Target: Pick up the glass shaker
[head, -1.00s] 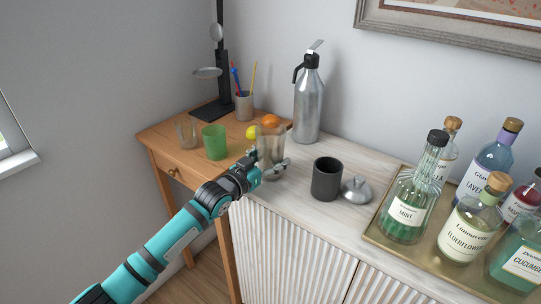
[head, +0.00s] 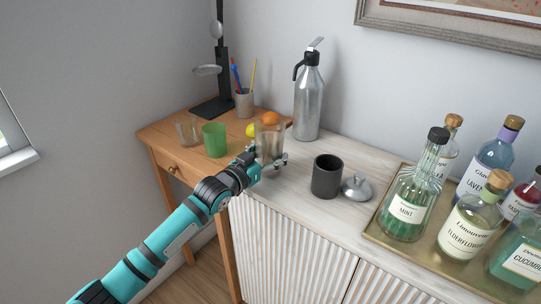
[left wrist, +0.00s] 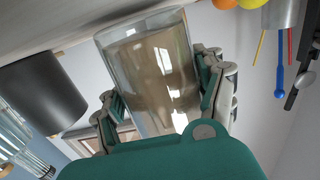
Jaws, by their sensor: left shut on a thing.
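The glass shaker (head: 268,139) is a clear, tapered glass vessel near the left end of the pale cabinet top. My left gripper (head: 268,163) is shut around its lower part, one finger on each side. The shaker stands about upright and appears slightly above the surface. In the left wrist view the shaker (left wrist: 155,65) fills the middle, between the two fingers of the left gripper (left wrist: 160,95). My right gripper is not in view.
A dark cup (head: 326,178) and a metal lid (head: 357,188) stand right of the shaker. A steel bottle (head: 308,100) is behind. A gold tray (head: 374,232) of bottles is at right. A green tumbler (head: 214,141), fruit and pen cup (head: 244,104) are on the wooden desk.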

